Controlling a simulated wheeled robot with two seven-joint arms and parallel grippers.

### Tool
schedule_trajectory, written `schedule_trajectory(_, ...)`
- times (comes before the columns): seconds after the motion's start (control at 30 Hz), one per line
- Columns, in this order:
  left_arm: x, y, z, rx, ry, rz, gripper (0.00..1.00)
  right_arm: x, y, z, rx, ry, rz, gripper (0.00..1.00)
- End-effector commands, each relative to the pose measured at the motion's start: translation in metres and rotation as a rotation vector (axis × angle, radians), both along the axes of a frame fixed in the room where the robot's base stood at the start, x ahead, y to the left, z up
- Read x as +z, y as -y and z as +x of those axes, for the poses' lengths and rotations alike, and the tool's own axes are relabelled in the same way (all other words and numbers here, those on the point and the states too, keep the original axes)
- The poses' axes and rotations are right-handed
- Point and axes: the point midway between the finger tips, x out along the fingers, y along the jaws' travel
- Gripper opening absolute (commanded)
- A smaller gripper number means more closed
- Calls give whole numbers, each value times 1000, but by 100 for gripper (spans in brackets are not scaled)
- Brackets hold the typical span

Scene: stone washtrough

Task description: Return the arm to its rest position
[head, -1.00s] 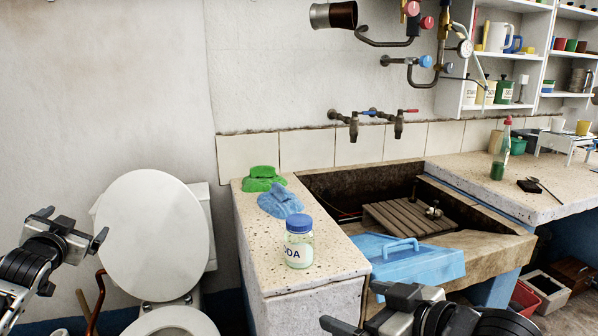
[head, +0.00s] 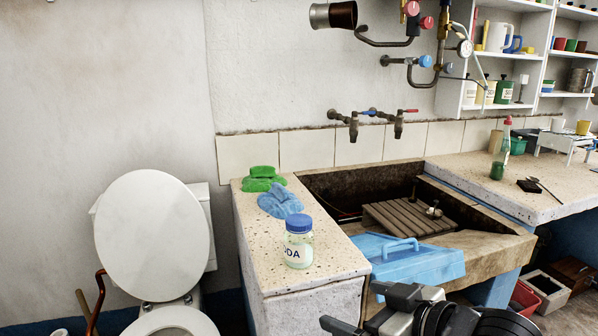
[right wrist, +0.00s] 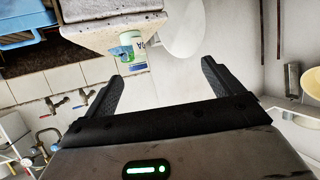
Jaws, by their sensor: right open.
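My right gripper (head: 350,322) shows at the bottom of the head view, in front of the trough and below the blue lid. In the right wrist view its two fingers (right wrist: 160,80) stand wide apart with nothing between them. A soda jar (head: 298,242) with a blue cap stands upright on the left stone ledge, apart from the gripper; the jar also shows in the right wrist view (right wrist: 130,46), beyond the fingers. My left gripper is not in the head view.
The stone trough (head: 330,190) holds a slatted wooden board (head: 405,216). Green (head: 262,179) and blue (head: 280,202) cloths lie on the ledge. A toilet (head: 155,235) stands left. A green bottle (head: 500,150) stands on the right counter.

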Motion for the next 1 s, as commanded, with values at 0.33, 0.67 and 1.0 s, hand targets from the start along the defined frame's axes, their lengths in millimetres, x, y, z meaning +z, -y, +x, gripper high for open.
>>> schedule_trajectory(0.33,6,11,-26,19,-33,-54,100,-41,-7,-17,-43,-34,79,92)
schedule_trajectory(0.67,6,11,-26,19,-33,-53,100,-123,3,-66,-215,-105,152,92)
schedule_trajectory(1.0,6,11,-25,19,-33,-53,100,-194,34,-136,-405,-192,90,92)
